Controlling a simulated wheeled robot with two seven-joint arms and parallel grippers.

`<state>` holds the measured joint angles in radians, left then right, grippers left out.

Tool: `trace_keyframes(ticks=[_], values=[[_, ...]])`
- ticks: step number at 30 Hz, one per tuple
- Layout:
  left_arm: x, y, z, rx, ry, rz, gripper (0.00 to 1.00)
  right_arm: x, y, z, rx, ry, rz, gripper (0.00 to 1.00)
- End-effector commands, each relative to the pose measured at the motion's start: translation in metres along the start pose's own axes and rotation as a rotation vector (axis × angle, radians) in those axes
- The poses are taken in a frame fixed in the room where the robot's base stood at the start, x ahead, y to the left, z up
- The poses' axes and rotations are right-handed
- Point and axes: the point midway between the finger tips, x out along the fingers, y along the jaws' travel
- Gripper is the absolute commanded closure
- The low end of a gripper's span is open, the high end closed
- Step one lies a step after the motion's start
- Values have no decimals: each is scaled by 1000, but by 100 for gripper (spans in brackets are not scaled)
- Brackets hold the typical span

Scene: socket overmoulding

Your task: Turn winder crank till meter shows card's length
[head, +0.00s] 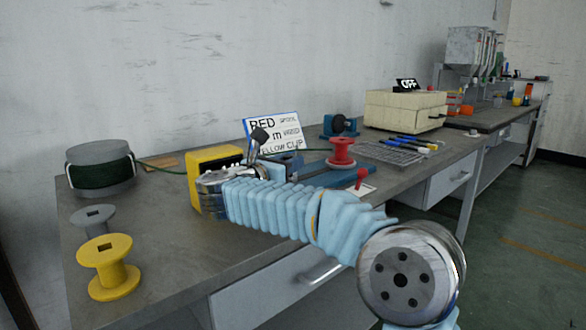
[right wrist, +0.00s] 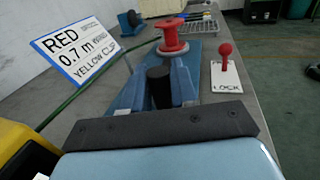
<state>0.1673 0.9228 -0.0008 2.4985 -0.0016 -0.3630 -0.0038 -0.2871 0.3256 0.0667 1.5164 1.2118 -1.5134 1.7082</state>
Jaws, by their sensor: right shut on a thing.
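The card (head: 272,131) leans on the bench and in the right wrist view (right wrist: 75,50) reads RED, 0.7 m, YELLOW CLIP. The winder carries a red spool (head: 342,152), also in the right wrist view (right wrist: 172,38). A green cable (right wrist: 95,80) runs towards the spool. The yellow meter box (head: 213,158) stands behind my right wrist; its reading cannot be made out. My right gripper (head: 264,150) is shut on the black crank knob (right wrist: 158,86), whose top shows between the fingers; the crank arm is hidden. My left gripper is out of view.
A drum of green cable (head: 100,167) stands at the left, with grey (head: 93,217) and yellow (head: 105,268) spools before it. A red-knobbed lever with a LOCK plate (right wrist: 227,78) stands right of the winder. A wire rack (head: 385,153) and cream machine (head: 405,110) are farther back.

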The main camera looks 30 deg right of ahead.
Motion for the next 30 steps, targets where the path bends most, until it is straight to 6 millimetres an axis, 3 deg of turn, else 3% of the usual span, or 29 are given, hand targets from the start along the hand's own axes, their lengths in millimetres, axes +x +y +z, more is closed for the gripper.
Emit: trace_keyframes(ticks=[22, 23, 24, 26, 30], values=[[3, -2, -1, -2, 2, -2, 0, -2, 5, 1, 0, -2, -88, 100], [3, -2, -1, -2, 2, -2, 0, -2, 5, 1, 1, -3, -87, 69], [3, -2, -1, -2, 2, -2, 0, -2, 5, 1, 1, -2, -87, 63], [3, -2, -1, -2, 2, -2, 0, -2, 5, 1, 1, -2, -87, 54], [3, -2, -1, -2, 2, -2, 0, -2, 5, 1, 1, -2, -88, 53]])
